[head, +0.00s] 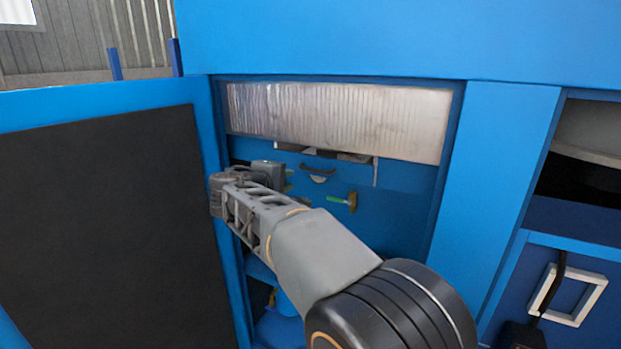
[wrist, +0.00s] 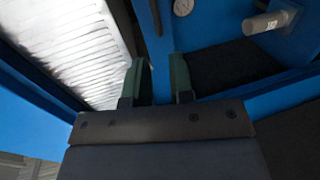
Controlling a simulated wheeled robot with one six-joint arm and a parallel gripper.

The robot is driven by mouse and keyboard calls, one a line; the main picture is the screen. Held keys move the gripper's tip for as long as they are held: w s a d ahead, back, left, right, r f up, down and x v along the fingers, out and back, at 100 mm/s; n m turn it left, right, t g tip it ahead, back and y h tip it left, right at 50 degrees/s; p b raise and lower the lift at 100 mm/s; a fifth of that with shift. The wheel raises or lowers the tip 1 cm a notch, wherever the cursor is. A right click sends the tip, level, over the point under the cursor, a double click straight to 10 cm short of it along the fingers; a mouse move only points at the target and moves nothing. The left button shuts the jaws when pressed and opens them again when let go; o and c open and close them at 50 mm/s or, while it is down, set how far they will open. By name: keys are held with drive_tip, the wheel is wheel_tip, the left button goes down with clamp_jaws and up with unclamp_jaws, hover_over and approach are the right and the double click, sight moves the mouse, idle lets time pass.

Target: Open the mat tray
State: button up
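The handle is not clearly visible in the wrist view.
A green and brown tool (head: 345,202) is below the handle. A blue-framed dark panel (head: 100,215) stands on the left and a blue post (head: 490,180) on the right.

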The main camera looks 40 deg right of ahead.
sight(309, 170)
drive_tip(key=x, duration=0.4)
drive_tip(key=p+x, duration=0.1)
drive_tip(key=x, duration=0.4)
drive_tip(key=p+x, duration=0.1)
drive_tip(key=x, duration=0.3)
drive_tip(key=shift+w+d+r, duration=0.2)
drive_tip(key=shift+w+d, duration=0.1)
drive_tip(key=shift+d, duration=0.05)
drive_tip(key=shift+c, duration=0.3)
clamp_jaws()
